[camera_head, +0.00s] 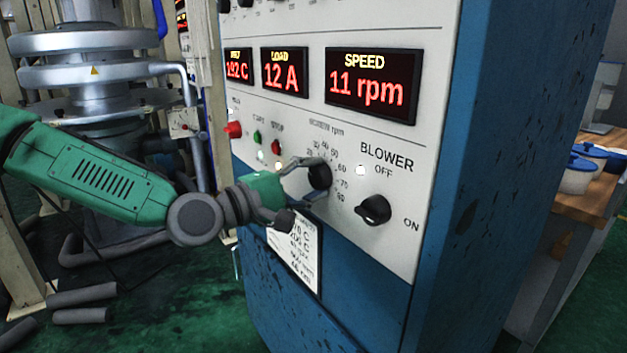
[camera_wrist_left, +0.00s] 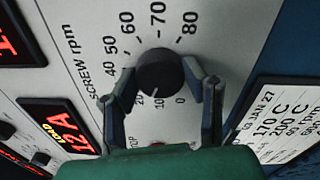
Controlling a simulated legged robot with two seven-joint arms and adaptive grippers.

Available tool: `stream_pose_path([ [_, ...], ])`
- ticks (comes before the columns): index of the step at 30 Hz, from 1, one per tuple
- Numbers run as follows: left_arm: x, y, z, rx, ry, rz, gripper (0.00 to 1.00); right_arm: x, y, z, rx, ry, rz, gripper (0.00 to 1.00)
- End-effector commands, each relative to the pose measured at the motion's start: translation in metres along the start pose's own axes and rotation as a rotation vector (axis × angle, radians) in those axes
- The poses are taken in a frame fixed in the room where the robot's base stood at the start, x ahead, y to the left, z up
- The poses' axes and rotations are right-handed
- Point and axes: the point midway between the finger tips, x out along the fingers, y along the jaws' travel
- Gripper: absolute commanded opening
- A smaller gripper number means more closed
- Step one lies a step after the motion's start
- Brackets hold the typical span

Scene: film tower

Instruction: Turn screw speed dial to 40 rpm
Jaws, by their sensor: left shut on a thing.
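The screw speed dial (camera_head: 320,176) is a round black knob on the pale control panel, ringed by printed numbers. In the left wrist view the dial (camera_wrist_left: 158,74) shows a white mark pointing close to the 10. My left gripper (camera_head: 312,179) has its fingers on either side of the dial and is shut on it. In the left wrist view its two fingers (camera_wrist_left: 163,80) flank the knob. The red speed display (camera_head: 367,88) reads 11 rpm. My right gripper is not in view.
The blower knob (camera_head: 373,210) sits just right and below the dial. A red button (camera_head: 276,147) and green button (camera_head: 257,137) lie to the left. The load display (camera_head: 284,75) reads 12 A. A white card (camera_head: 291,262) hangs below my gripper.

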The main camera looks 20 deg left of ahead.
Motion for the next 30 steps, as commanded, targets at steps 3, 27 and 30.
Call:
stream_pose_path([
  [3, -0.0009, -0.0050, -0.0014, 0.107, -0.002, -0.008, 0.10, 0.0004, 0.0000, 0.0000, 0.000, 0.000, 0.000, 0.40],
  [27, -0.0011, -0.0077, -0.0022, 0.856, -0.041, 0.002, 0.10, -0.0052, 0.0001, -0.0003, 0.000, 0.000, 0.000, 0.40],
  [30, -0.0012, -0.0081, -0.0025, 0.935, -0.045, 0.003, 0.10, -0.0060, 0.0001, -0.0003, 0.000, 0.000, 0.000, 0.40],
])
